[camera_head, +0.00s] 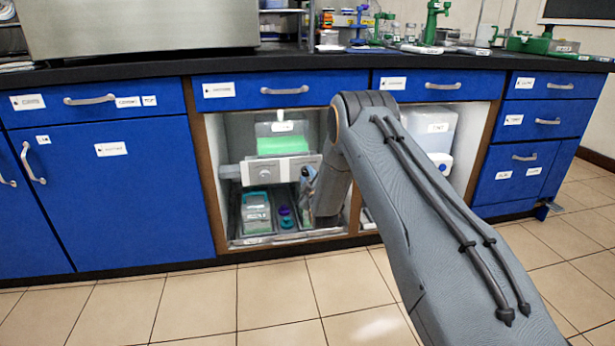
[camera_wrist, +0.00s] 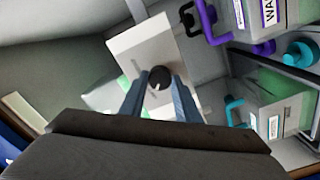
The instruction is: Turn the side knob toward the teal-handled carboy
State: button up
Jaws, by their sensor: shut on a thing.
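The side knob (camera_wrist: 160,78) is a dark round knob with a pale mark, on the face of a white box (camera_wrist: 147,50) in the wrist view. My gripper (camera_wrist: 159,84) has its two blue-grey fingers on either side of this knob, shut on it. The teal-handled carboy (camera_wrist: 275,105) stands at the right of the wrist view, with green behind it; it also shows low in the cabinet in the head view (camera_head: 256,213). A purple-handled carboy (camera_wrist: 245,20) is at the upper right. In the head view my gripper (camera_head: 308,180) is partly hidden by my arm.
The open cabinet bay (camera_head: 211,150) has a side frame and a low front edge close around my arm. A vessel with green contents (camera_head: 283,143) sits above the white box. The tiled floor (camera_head: 200,300) is clear.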

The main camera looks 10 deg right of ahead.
jog(key=o, duration=1)
jog(key=shift+o, duration=0.2)
jog(key=s+p, duration=0.3)
jog(key=s, duration=0.5)
